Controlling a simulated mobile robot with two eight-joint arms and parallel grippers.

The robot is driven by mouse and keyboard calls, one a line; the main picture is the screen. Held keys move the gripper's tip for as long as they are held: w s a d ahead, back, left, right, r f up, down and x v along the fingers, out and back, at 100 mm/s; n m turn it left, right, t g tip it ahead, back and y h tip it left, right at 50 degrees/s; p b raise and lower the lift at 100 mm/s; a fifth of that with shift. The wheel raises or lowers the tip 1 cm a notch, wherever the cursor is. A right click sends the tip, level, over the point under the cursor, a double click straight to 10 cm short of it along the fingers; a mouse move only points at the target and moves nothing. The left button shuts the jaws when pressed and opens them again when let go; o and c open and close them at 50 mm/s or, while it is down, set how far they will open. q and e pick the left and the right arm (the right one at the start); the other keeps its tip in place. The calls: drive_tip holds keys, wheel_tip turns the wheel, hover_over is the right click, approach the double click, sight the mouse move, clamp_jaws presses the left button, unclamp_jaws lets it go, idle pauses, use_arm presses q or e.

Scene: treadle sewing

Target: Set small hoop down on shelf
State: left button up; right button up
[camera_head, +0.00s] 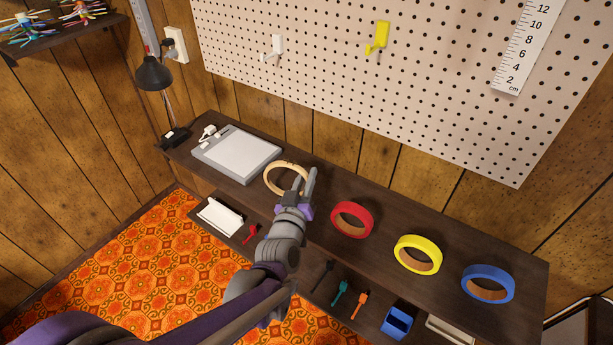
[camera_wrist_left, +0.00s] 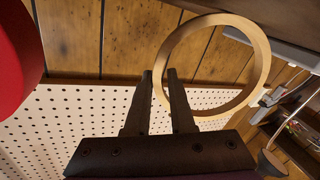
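The small hoop (camera_head: 270,184), a pale wooden ring, is at the dark wooden shelf (camera_head: 333,190), between a grey-white flat box and a red ring. My left gripper (camera_head: 306,182) is at the hoop's right side. In the left wrist view the hoop (camera_wrist_left: 262,58) shows as a large ring. Its near rim passes between the closely spaced fingertips of my left gripper (camera_wrist_left: 160,76), which look shut on it. I cannot tell whether the hoop touches the shelf or is just above it. My right gripper is not in view.
The red ring (camera_head: 338,221), a yellow ring (camera_head: 403,255) and a blue ring (camera_head: 474,287) stand along the shelf to the right. The flat box (camera_head: 237,153) and a black lamp (camera_head: 154,75) are left. A pegboard (camera_head: 330,60) hangs behind. Small tools lie on a lower level.

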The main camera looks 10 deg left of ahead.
use_arm(q)
drive_tip(key=shift+o, duration=1.3)
drive_tip(key=s, duration=0.9)
drive_tip(key=shift+s+p, duration=0.35)
drive_tip(key=shift+p, duration=0.05)
drive_tip(key=shift+s, duration=0.55)
drive_tip(key=shift+d, duration=0.1)
